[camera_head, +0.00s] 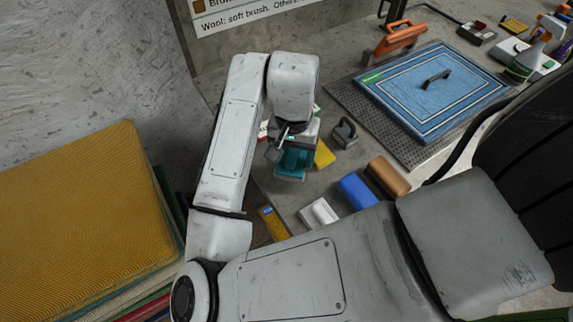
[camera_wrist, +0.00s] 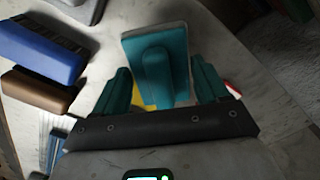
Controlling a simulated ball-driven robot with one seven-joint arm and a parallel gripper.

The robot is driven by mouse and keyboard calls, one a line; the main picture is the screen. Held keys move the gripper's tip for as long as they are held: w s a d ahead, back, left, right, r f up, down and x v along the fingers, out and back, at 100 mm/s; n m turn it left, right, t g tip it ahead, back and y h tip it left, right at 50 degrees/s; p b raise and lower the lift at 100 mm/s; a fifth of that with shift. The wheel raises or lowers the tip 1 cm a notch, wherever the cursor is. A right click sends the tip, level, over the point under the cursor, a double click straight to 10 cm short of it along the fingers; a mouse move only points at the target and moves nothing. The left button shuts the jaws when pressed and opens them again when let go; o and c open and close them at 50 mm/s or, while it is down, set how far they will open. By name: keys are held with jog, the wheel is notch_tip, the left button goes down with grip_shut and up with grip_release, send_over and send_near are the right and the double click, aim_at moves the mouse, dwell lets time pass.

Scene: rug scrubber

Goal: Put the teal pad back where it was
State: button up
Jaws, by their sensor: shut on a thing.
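The teal pad (camera_head: 290,175) is below my wrist in the head view, over the grey worktop. In the wrist view the teal pad (camera_wrist: 178,42) shows its flat block with a raised grip facing me. My gripper (camera_wrist: 158,80) has teal fingers on both sides of that grip and is shut on the pad. In the head view my gripper (camera_head: 296,158) partly hides the pad. I cannot tell whether its underside touches the worktop.
A yellow pad (camera_head: 324,154) is close beside the teal one, with a dark grey block (camera_head: 345,132) behind. Blue (camera_head: 357,192) and brown (camera_head: 388,176) brushes and a white block (camera_head: 319,213) lie nearer. A blue rug (camera_head: 432,88) lies on a perforated tray (camera_head: 350,98).

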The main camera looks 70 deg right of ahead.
jog(key=shift+w+a+f, duration=0.2)
jog(key=shift+w+f, duration=0.15)
jog(key=shift+f, duration=0.15)
jog(key=shift+w+a+f, duration=0.1)
jog(key=shift+w+f, duration=0.05)
jog(key=shift+f, duration=0.8)
jog(key=shift+w+f, duration=0.1)
jog(key=shift+f, duration=0.8)
jog(key=shift+f, duration=0.15)
jog(key=o, duration=1)
notch_tip(320, 180, up, 12)
jog(key=shift+r+p, duration=0.2)
jog(key=shift+p, duration=0.25)
